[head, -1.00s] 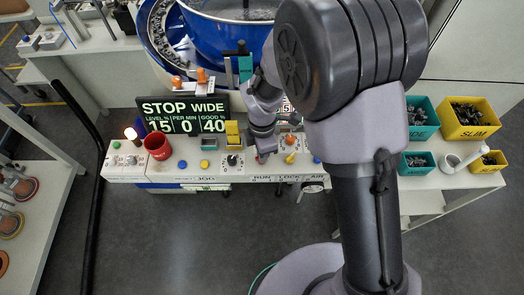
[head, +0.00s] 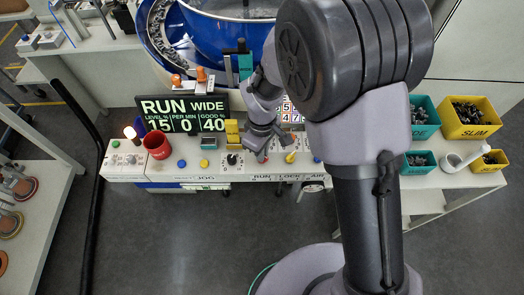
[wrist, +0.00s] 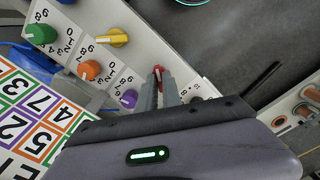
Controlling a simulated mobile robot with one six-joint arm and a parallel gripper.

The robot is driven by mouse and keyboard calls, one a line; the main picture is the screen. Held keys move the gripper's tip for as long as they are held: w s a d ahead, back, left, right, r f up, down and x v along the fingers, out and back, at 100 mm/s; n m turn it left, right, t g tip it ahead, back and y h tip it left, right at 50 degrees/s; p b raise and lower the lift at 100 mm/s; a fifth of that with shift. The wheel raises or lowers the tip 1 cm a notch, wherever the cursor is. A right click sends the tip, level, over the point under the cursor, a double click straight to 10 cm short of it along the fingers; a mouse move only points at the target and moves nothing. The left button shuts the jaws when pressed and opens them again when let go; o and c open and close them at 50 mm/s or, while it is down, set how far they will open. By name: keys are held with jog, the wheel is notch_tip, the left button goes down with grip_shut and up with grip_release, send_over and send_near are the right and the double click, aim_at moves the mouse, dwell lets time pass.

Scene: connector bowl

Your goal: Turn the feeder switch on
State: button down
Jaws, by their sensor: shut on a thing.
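The feeder switch (wrist: 158,70) is a small red-tipped lever on the white control panel (wrist: 190,75), above the RUN label in the head view. My gripper (wrist: 159,84) is shut on it; the red tip shows between the fingertips in the wrist view. In the head view my gripper (head: 262,153) is down at the panel, and the switch is mostly hidden by it. The display (head: 182,113) reads RUN WIDE, with level 15, per min 0 and good 40.
A yellow lever (wrist: 113,38) and green, orange and purple dials sit close to my gripper. The blue feeder bowl (head: 225,30) is behind. Yellow (head: 468,117) and teal bins stand right.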

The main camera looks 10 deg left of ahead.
jog(key=shift+m, duration=1)
jog(key=c, duration=1.5)
grip_release()
jog(key=shift+r, duration=0.1)
notch_tip(320, 180, up, 17)
jog(key=p, duration=0.5)
jog(key=shift+r, duration=0.15)
